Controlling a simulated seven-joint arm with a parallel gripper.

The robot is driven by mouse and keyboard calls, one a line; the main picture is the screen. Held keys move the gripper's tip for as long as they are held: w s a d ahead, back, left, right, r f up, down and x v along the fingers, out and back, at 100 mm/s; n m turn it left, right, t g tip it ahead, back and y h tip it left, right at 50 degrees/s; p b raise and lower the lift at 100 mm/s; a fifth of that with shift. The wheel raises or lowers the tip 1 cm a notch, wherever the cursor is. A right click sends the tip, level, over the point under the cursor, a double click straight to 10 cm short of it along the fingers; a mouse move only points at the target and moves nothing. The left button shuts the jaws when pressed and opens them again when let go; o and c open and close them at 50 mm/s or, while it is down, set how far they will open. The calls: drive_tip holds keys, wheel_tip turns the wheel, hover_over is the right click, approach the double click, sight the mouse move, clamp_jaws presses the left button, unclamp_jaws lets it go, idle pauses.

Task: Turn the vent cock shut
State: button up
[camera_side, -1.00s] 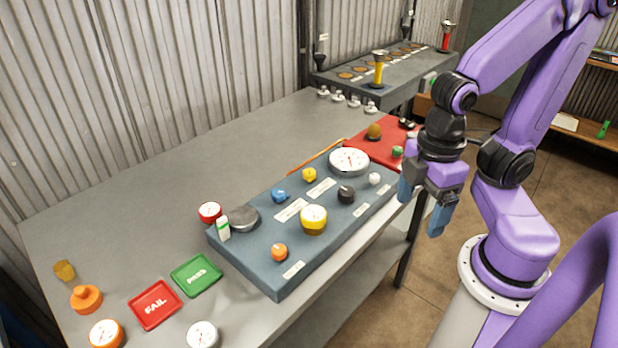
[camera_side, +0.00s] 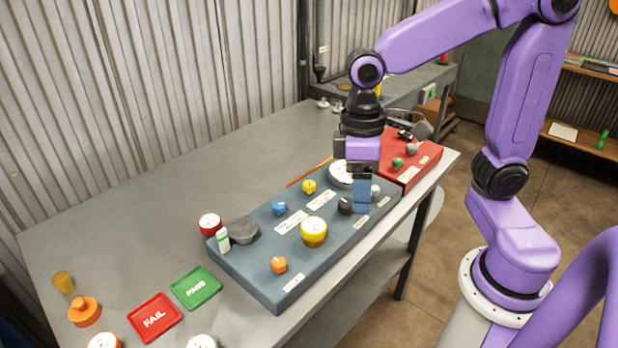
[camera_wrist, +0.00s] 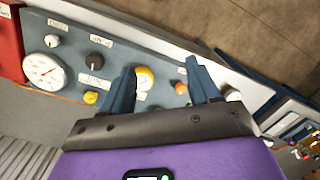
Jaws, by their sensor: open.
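A blue-grey panel (camera_side: 262,272) lies on the bench. It carries a black knob (camera_side: 346,206), a white knob (camera_side: 376,190), a blue knob (camera_side: 279,208), a small yellow knob (camera_side: 309,187) and an orange knob (camera_side: 279,264). The labels are too small to read, so I cannot tell which is the vent cock. My gripper (camera_side: 361,208) points down over the panel's far end, by the black and white knobs, fingers apart and empty. In the wrist view the black knob (camera_wrist: 97,58) lies left of my gripper (camera_wrist: 160,69), and the orange knob (camera_wrist: 181,88) shows between the fingers.
A yellow gauge (camera_side: 313,232) and a large white gauge (camera_side: 340,174), partly hidden by my gripper, stand up from the panel. A red box (camera_side: 424,158) with knobs is beyond. Red (camera_side: 154,318) and green (camera_side: 195,287) trays lie near. The bench's left middle is clear.

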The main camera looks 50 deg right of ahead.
drive_tip(key=w+r+m+g, duration=0.1)
drive_tip(key=w+m, duration=0.4)
drive_tip(key=w, duration=0.6)
drive_tip(key=m+g+y, duration=0.1)
drive_tip(key=m+y, duration=0.1)
drive_tip(key=m, duration=0.5)
hover_over(309, 182)
drive_tip(key=w+a, duration=0.1)
drive_tip(key=a, duration=0.1)
drive_tip(key=w+d+f+m+y, duration=0.1)
drive_tip(key=w+d+m, duration=0.3)
drive_tip(key=d, duration=0.3)
drive_tip(key=x, duration=1.7)
drive_tip(key=shift+s+a, duration=0.2)
drive_tip(key=shift+s, duration=0.05)
drive_tip(key=shift+n, duration=0.3)
drive_tip(key=c, duration=1)
